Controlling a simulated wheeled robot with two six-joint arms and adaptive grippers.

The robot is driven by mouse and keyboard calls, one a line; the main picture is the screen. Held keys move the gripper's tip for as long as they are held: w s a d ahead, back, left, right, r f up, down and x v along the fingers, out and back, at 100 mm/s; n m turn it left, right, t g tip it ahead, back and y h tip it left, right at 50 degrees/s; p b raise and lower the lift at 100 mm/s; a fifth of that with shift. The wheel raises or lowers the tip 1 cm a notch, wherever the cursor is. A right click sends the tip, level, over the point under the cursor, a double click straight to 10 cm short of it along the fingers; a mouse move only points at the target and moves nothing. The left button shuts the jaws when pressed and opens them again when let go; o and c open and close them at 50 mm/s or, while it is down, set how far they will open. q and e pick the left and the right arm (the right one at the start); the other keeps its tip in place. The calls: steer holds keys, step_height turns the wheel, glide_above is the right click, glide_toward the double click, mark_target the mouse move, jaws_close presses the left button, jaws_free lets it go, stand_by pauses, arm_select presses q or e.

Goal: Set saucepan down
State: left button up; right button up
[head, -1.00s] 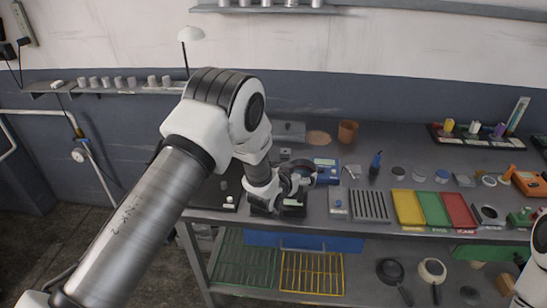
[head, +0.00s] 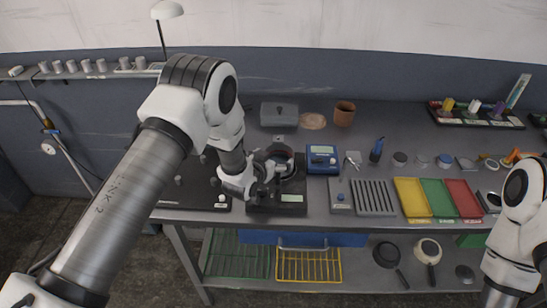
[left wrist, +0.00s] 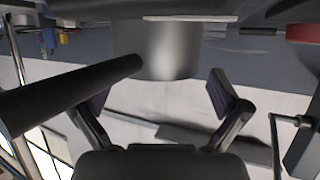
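The saucepan (head: 281,150) is a dark round pan above or on the black device with a small display (head: 291,198); I cannot tell whether it touches. In the left wrist view the metal pan body (left wrist: 155,50) lies beyond my fingers. Its thick black handle (left wrist: 70,88) runs off to the left, passing in front of one finger. My left gripper (head: 264,175) is beside the saucepan in the head view. In the left wrist view its fingers (left wrist: 160,100) are wide apart with nothing clamped between them. My right arm shows at the right edge, with its gripper out of view.
A blue device (head: 322,159) and a slotted grey block (head: 374,197) stand right of the saucepan. Yellow (head: 411,196), green and red trays lie farther right. A brown pot (head: 344,113) and a grey box (head: 279,114) stand behind. Pans (head: 387,254) sit on the lower shelf.

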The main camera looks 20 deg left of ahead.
arm_select(q)
steer(key=shift+d, duration=0.2)
steer(key=shift+s, duration=0.2)
steer(key=b+v, duration=0.4)
steer(key=v, duration=0.7)
steer(key=shift+s+r, duration=0.2)
steer(key=shift+r, duration=0.05)
steer(key=shift+a, duration=0.15)
stand_by(0.9)
